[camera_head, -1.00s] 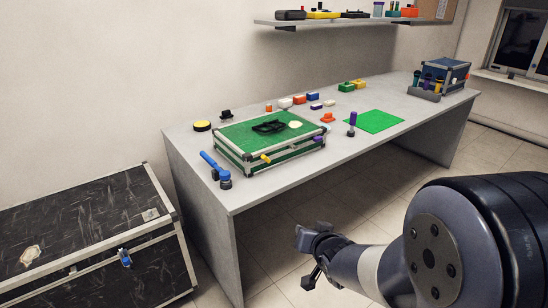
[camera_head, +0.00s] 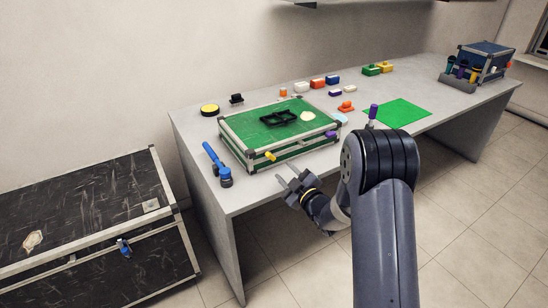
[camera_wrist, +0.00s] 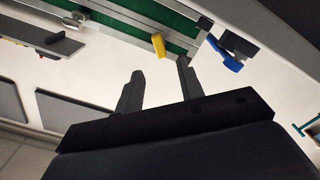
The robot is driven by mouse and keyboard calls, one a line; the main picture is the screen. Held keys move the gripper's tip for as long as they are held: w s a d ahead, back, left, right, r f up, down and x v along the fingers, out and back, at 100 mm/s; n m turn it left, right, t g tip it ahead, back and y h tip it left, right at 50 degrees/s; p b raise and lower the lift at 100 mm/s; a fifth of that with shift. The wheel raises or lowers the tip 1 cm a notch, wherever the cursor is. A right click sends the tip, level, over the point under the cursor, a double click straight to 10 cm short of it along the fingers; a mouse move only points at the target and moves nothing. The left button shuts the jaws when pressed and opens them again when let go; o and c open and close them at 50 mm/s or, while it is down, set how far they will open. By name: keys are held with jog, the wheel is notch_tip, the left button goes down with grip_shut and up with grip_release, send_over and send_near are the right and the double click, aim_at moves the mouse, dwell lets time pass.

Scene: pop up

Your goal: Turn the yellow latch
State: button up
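The yellow latch (camera_head: 270,156) is on the front face of the green case (camera_head: 240,155), towards its left half. In the wrist view the yellow latch (camera_wrist: 158,45) sits at the top centre, beyond the fingertips and slightly tilted, against the green case wall (camera_wrist: 130,28). My gripper (camera_head: 290,183) is in front of the case, just off the table's front edge, a short way from the latch. In the wrist view its two fingers (camera_wrist: 159,72) stand apart with nothing between them. A purple latch (camera_head: 330,134) is further right on the same case front.
A blue-handled tool (camera_head: 215,160) lies left of the case; its blue handle shows in the wrist view (camera_wrist: 224,55). A black case (camera_head: 90,215) stands at the left. A purple-topped peg (camera_head: 373,112) and green mat (camera_head: 403,113) are right of the case.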

aim_at(271, 158)
jog(key=x, duration=0.8)
jog(key=shift+w+a+p, duration=0.15)
jog(key=shift+p, duration=0.15)
grip_shut()
